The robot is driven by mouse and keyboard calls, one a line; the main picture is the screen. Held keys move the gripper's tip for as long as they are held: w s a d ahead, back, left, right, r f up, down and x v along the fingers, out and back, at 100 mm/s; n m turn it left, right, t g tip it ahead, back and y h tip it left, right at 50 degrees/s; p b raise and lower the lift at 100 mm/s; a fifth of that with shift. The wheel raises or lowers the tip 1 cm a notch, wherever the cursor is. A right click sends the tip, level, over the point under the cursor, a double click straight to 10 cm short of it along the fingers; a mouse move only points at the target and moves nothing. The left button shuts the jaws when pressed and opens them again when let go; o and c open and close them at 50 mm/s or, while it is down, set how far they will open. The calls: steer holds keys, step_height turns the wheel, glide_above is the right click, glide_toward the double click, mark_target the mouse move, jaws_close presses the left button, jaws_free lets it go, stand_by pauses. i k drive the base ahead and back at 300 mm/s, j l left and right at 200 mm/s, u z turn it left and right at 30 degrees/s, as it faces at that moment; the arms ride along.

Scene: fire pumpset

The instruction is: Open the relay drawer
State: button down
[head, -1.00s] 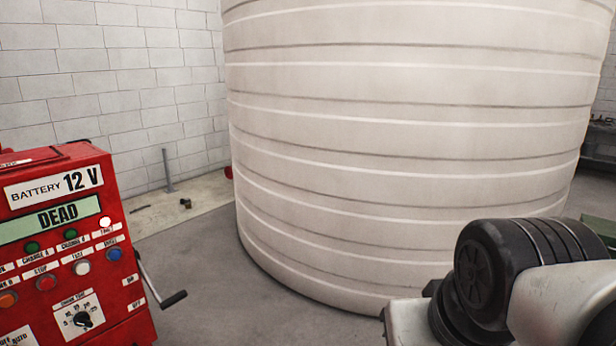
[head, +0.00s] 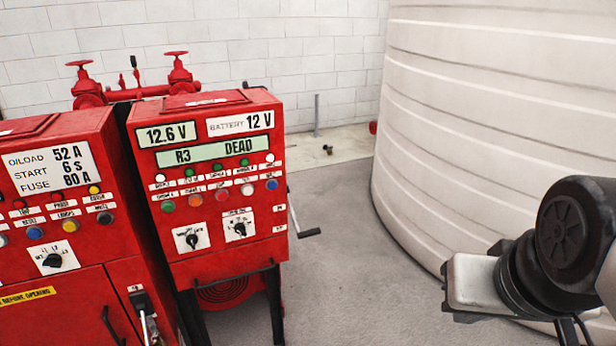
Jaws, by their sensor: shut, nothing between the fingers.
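I cannot pick out a relay drawer for certain in the head view. A red control cabinet (head: 225,266) stands left of the middle, with a display (head: 205,152) reading "R3 DEAD", a "12.6 V" label, a "BATTERY 12 V" label, coloured buttons and two black knobs. A second red cabinet (head: 80,273) stands at the far left, labelled "OILOAD 52 A, START 6 s, FUSE 80 A". Its lower front has a door with a black handle (head: 112,325) and a yellow "before opening" strip.
A large pale ribbed tank (head: 490,120) fills the right side. A crank handle (head: 305,229) sticks out from the right side of the middle cabinet. A lever (head: 146,318) sits low between the cabinets. Red valves (head: 178,77) stand behind. Grey floor is clear between cabinet and tank.

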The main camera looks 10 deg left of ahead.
mark_target(204, 270)
steer(key=u, duration=1.35)
steer(key=i+l+u, duration=0.15)
steer(key=i+l, duration=0.2)
